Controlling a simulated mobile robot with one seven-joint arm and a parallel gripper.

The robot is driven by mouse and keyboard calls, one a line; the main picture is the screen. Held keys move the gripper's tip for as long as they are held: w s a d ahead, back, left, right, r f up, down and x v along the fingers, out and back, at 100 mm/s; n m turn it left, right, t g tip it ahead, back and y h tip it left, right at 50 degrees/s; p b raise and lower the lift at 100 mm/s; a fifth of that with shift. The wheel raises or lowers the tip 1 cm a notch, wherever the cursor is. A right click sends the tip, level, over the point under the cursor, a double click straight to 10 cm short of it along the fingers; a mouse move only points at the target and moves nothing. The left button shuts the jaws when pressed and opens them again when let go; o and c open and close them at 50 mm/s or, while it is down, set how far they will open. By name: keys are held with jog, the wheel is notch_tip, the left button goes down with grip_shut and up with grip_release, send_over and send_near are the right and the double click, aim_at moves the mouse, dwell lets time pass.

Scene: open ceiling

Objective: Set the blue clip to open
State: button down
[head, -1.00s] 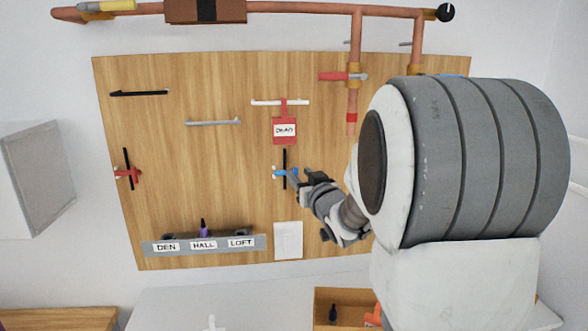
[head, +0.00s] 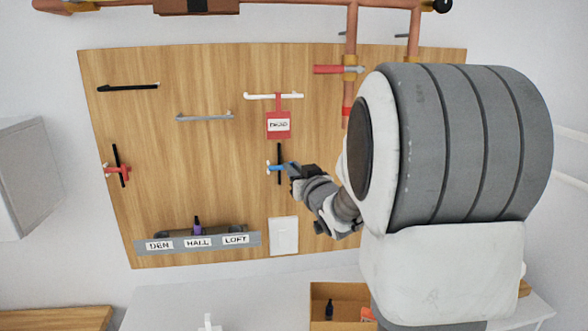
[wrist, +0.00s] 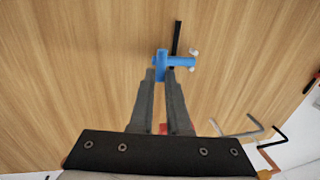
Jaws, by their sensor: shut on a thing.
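The blue clip (head: 273,166) is on an upright black rod (head: 279,151) on the wooden board. In the wrist view the clip (wrist: 161,63) has a blue arm reaching right across the rod (wrist: 176,38), with white tips beyond it. My gripper (head: 289,168) is at the clip's right side in the head view. In the wrist view its two fingertips (wrist: 160,76) are shut on the blue clip's near part. The fingers partly hide that part.
A red clip (head: 117,170) is on another black rod at the left. A white bar (head: 258,96) with a red tag (head: 279,124) is above. A labelled grey strip (head: 249,240) and a white card (head: 284,236) are below.

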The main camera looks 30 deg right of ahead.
jog(key=shift+s+a+f+m+h+b, duration=0.15)
jog(key=shift+h+b, duration=0.1)
jog(key=shift+b, duration=0.25)
jog(key=shift+w+a+m+h+b, duration=0.15)
jog(key=shift+h+b, duration=0.1)
jog(key=shift+b, duration=0.25)
jog(key=a+m+g+h+p, duration=0.7)
jog(key=a+m+g+h, duration=0.1)
jog(key=m+g+h, duration=0.6)
jog(key=shift+r+g+h, duration=0.3)
jog(key=shift+h, duration=0.2)
dwell(0.5)
